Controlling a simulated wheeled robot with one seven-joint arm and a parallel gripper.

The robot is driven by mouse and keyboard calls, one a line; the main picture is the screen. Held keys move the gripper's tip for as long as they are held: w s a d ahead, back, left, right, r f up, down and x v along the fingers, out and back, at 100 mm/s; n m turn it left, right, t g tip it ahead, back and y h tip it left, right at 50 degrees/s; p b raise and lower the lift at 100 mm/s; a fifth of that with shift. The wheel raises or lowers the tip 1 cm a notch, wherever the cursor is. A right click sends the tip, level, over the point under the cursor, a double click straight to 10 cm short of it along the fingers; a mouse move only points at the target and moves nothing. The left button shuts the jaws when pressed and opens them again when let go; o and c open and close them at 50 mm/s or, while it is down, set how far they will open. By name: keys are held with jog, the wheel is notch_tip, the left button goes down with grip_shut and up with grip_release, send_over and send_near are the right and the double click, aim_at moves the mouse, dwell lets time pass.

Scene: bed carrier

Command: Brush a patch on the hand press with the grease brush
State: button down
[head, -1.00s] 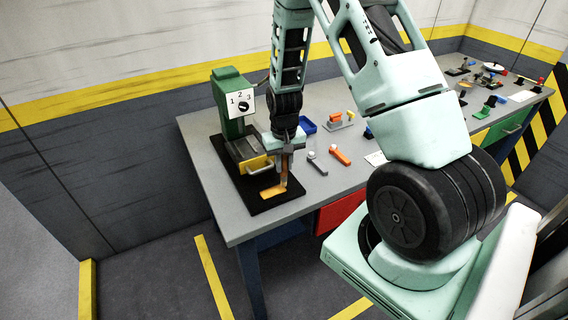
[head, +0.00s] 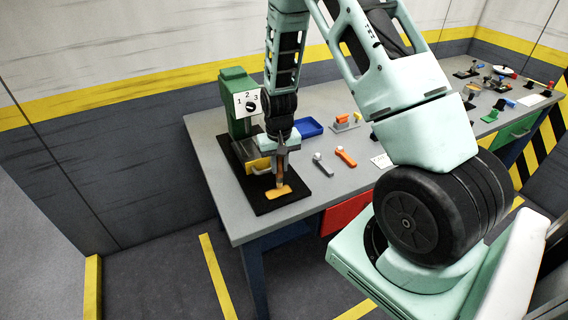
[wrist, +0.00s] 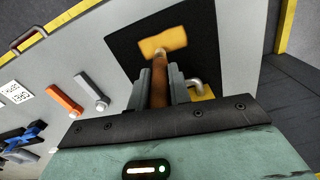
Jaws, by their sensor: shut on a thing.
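The hand press (head: 237,104) is green with a white 1-2-3 dial plate and stands on a black base plate (head: 268,206) at the left end of the bench. An orange patch (head: 279,193) lies on the front of that plate and also shows in the wrist view (wrist: 176,38). My gripper (head: 281,165) is above the patch, shut on the grease brush (wrist: 158,82), which has a brown handle. The brush points down with its tip at the patch and seems to touch it. The bristles are mostly hidden.
A yellow part with a handle (head: 258,164) sits beside the gripper. A red drawer (head: 345,213) is below the bench top.

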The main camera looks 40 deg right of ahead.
jog(key=shift+w+a, duration=0.8)
jog(key=shift+a, duration=0.2)
jog(key=shift+w+a, duration=0.75)
jog(key=shift+a, duration=0.2)
jog(key=shift+f, duration=0.6)
jog(key=shift+d+b, duration=0.1)
jog(key=shift+b, duration=0.2)
dwell(0.3)
jog(key=shift+s+d, duration=0.3)
jog(key=shift+d, duration=0.5)
jog(key=shift+s+d, duration=0.25)
jog(key=shift+d, duration=0.65)
jog(key=shift+s+d, duration=0.25)
jog(key=shift+d, duration=0.6)
jog(key=shift+d, duration=0.1)
